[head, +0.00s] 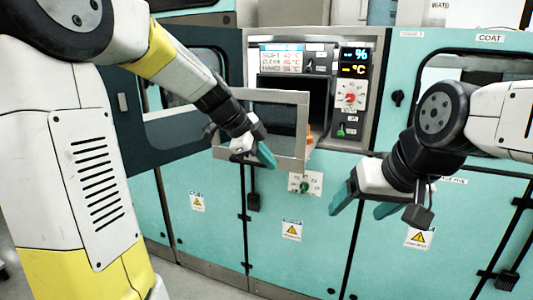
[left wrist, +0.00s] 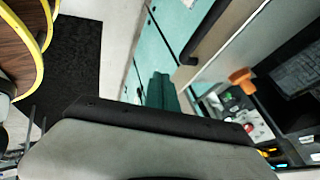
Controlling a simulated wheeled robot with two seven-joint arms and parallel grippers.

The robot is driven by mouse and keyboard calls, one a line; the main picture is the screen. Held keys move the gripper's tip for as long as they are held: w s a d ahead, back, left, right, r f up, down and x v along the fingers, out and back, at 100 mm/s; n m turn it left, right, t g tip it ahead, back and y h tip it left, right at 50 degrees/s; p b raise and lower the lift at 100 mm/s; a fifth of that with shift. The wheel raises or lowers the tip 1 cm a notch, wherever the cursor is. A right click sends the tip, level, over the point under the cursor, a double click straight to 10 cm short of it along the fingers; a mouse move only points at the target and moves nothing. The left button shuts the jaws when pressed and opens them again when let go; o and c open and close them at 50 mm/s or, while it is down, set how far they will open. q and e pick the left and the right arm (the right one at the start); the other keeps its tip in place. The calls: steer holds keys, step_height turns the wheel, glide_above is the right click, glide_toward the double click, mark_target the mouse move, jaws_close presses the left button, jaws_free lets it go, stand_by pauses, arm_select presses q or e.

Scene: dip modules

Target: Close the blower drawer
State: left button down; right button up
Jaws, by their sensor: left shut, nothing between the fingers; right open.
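My right gripper (head: 362,200) is open and empty, lower right of the drawer, in front of the teal cabinets.
A panel with displays (head: 354,60), a red knob (head: 350,98) and a green switch (head: 341,131) lies right of the opening. A dark-framed door (head: 170,120) stands open on the left.

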mark_target(281, 164)
arm_select(q)
steer(key=w+d+f, duration=0.1)
steer(key=w, duration=0.1)
steer(key=w+d+f, duration=0.2)
steer(key=shift+w+d+f, duration=0.15)
steer(key=shift+w+f, duration=0.05)
steer(key=shift+f, duration=0.1)
steer(key=shift+w+d, duration=0.1)
steer(key=shift+w, duration=0.4)
